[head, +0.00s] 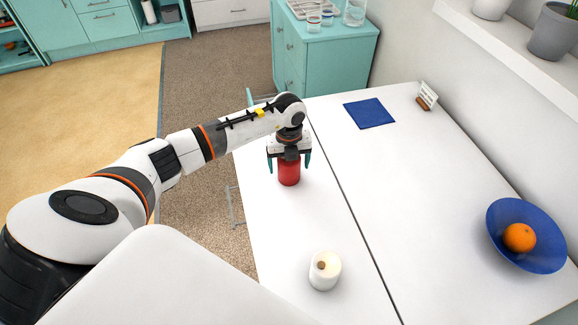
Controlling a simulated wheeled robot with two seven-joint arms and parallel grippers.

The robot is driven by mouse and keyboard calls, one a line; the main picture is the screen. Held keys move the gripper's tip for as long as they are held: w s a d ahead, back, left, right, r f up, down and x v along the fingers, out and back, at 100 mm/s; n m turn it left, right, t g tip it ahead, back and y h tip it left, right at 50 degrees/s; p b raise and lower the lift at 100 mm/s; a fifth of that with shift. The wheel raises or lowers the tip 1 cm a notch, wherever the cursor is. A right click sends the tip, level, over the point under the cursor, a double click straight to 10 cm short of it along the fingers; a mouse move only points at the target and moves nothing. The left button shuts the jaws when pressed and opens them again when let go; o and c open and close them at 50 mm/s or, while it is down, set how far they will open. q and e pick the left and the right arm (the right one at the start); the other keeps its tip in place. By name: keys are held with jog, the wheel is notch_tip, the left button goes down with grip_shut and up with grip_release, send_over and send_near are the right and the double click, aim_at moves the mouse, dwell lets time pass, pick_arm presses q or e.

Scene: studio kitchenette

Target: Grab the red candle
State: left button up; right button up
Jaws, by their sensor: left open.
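The red candle (289,174) stands upright on the white table (350,200), near its left edge. My left gripper (289,166) is directly above it, pointing down. Its teal fingers are open, one on the left and one on the right of the candle's upper part. The candle's top is hidden behind the gripper. I cannot tell whether the fingers touch the candle. My right gripper is not in view.
A blue bowl (546,252) with an orange (519,237) is at the right. A blue napkin (369,113) and a small card in a wooden holder (427,96) lie farther back.

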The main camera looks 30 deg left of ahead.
pick_arm(q)
jog(key=c, duration=1.2)
jog(key=shift+o, duration=0.2)
jog(key=shift+r, duration=0.15)
